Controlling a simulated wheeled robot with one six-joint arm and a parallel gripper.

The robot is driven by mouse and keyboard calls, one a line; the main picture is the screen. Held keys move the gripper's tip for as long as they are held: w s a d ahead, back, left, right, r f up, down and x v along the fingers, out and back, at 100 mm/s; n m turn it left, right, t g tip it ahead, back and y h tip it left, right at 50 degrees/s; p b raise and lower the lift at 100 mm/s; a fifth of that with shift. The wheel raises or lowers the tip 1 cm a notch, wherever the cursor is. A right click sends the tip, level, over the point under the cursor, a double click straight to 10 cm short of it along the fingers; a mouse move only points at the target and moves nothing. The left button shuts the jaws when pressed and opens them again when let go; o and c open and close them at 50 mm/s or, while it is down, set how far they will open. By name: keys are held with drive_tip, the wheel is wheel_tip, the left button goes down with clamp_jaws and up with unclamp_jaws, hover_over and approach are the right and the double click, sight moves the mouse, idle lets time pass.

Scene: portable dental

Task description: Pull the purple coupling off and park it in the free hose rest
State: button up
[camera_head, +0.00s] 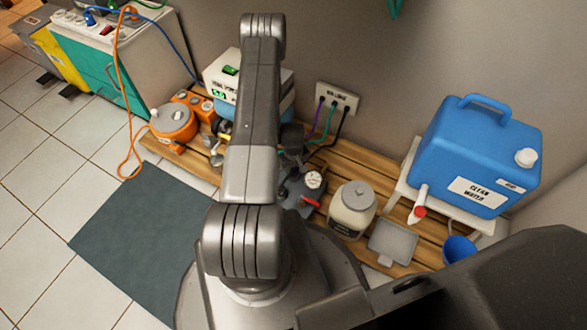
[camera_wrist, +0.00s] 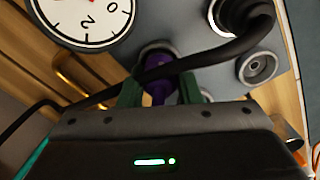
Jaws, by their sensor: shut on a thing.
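In the wrist view the purple coupling (camera_wrist: 160,92) sits between the two green fingers of my gripper (camera_wrist: 159,92), which is shut on it. A black hose crosses in front of it, and its far end meets or lies close to a grey panel (camera_wrist: 200,60); I cannot tell whether it is still seated. An empty round grey fitting (camera_wrist: 257,67) is on the panel at right; I cannot tell whether it is the free hose rest. In the head view my arm hides the gripper and the coupling.
A round dial (camera_wrist: 85,15) is at upper left in the wrist view. The head view shows a wall plate (camera_head: 337,98) with purple, green and black lines, a cream jar (camera_head: 352,208), a blue water tank (camera_head: 480,150) and an orange unit (camera_head: 174,122) on wooden slats.

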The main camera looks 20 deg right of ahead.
drive_tip(key=shift+f, duration=0.15)
drive_tip(key=o, duration=1.1)
wheel_tip(320, 180, up, 14)
drive_tip(key=p, duration=0.4)
drive_tip(key=shift+f, duration=0.1)
wheel_tip(320, 180, down, 14)
drive_tip(key=b, duration=0.4)
drive_tip(key=shift+r, duration=0.4)
